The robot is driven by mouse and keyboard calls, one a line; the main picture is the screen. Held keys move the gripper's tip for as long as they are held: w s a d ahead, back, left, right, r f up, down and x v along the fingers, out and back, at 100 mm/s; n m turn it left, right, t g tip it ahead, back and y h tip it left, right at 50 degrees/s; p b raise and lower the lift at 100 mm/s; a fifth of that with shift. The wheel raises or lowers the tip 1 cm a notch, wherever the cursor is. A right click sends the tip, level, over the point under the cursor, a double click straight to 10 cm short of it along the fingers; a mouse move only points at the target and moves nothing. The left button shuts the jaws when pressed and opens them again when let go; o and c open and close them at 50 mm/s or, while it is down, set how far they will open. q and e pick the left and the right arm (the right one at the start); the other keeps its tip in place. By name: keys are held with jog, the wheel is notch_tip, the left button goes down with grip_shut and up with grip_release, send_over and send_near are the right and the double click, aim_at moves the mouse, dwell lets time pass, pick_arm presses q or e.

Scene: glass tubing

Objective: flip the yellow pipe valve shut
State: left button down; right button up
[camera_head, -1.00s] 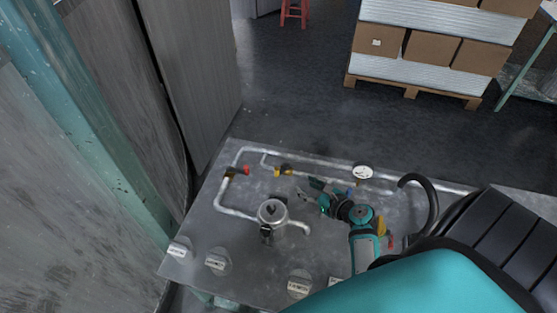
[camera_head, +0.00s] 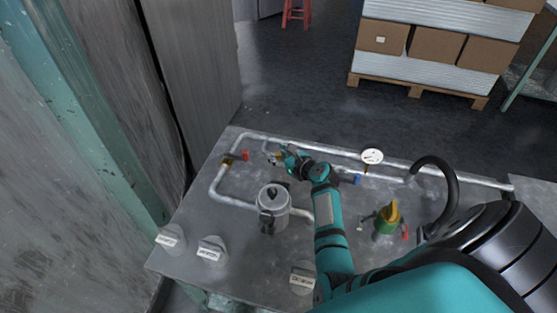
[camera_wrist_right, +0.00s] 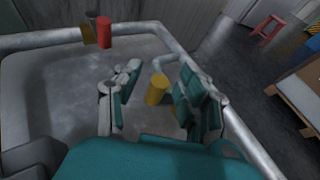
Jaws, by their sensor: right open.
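The yellow valve handle (camera_wrist_right: 157,90) shows in the right wrist view as a short upright cylinder beside the silver pipe. In the head view the yellow valve (camera_head: 277,156) is small and partly hidden by my right gripper (camera_head: 285,153). My right gripper is open, with one finger on each side of the yellow handle in the wrist view. I cannot tell whether either finger touches it. My left gripper is not in view.
A red-handled valve (camera_head: 244,156) sits left of the yellow one. A silver pot (camera_head: 273,209), a pressure gauge (camera_head: 372,156), a blue handle (camera_head: 357,180) and a green-yellow fixture (camera_head: 388,218) stand on the metal table (camera_head: 190,216). Labelled discs line its front.

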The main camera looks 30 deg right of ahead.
jog(key=shift+w, duration=0.1)
grip_shut()
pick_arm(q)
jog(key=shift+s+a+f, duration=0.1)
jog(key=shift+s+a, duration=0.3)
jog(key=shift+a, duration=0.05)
pick_arm(e)
jog(key=n+y, duration=0.1)
jog(key=y, duration=0.1)
jog(key=s+n+g+y, duration=0.1)
jog(key=n+y, duration=0.1)
jog(key=s+d+n+g+y, duration=0.1)
jog(key=n+y, duration=0.1)
jog(key=shift+s, duration=0.15)
